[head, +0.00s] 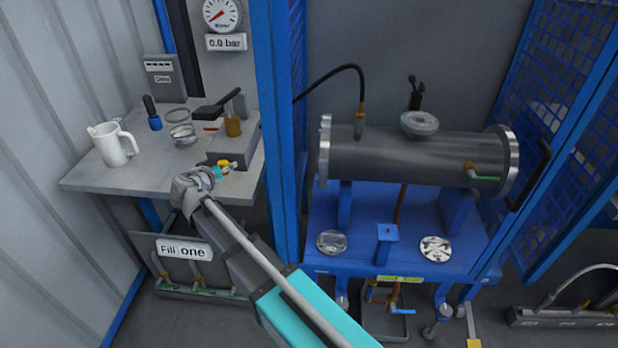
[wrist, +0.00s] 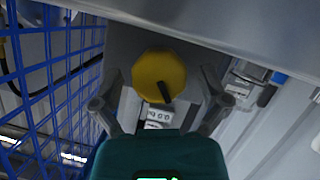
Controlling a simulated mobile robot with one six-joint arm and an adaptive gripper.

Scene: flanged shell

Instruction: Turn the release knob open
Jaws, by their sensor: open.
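In the wrist view a yellow many-sided knob (wrist: 157,72) with a black pointer sits on a grey panel, straight ahead of my gripper (wrist: 160,100). The pointer slants toward the lower right. The gripper is open, with one finger on each side of the knob. I cannot tell whether either finger touches it. In the head view my gripper (head: 192,190) is at the front edge of the grey bench. A small yellow part (head: 223,164) shows just beyond it; I cannot tell if it is the same knob.
The bench (head: 85,178) holds a white jug (head: 113,145) and several small items. A blue post (head: 277,120) stands right of my arm. Farther right is a flanged metal shell (head: 400,160) on a blue stand. A gauge above reads 0.0 bar (head: 226,42).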

